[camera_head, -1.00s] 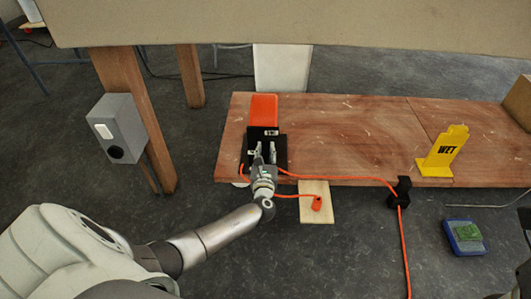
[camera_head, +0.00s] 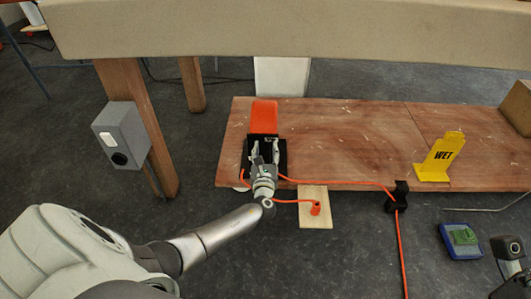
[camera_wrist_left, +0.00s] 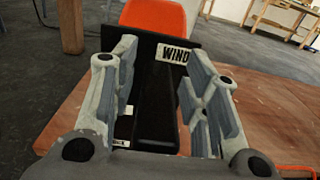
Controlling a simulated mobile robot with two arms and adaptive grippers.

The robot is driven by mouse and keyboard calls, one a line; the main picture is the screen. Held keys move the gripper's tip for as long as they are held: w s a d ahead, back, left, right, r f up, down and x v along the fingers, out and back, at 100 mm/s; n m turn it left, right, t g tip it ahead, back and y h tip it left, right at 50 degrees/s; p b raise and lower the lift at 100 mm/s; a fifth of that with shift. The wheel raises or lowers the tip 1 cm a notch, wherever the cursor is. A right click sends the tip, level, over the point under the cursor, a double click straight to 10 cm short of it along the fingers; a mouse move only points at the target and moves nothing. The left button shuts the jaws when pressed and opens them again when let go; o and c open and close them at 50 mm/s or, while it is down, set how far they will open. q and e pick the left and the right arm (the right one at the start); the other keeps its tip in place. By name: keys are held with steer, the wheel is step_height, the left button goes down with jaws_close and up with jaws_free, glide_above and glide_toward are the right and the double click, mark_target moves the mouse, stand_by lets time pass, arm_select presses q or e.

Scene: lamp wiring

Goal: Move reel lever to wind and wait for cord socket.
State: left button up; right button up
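The cord reel is an orange block (camera_head: 264,113) on a black base (camera_head: 281,147) at the left end of the wooden bench. In the left wrist view, a white WIND label (camera_wrist_left: 173,53) sits on the black plate (camera_wrist_left: 156,95). My left gripper (camera_head: 264,150) is over this base with its fingers apart. An orange cord (camera_head: 340,184) runs from the reel along the bench front. A small orange socket (camera_head: 316,208) on a cord end lies at the pale board. Part of my right arm shows at the lower right edge; its fingers are unclear.
A black clip (camera_head: 398,194) holds the cord at the bench edge, and the cord hangs below it. A grey switch box (camera_head: 121,134) is on a left post. A blue-and-green item (camera_head: 462,240) is at the lower right.

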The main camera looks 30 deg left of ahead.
arm_select(q)
steer(key=shift+s+f, duration=0.1)
steer(key=shift+f, duration=0.1)
steer(key=shift+s+d, duration=0.2)
steer(key=v, duration=1.1)
steer(key=shift+s, duration=0.2)
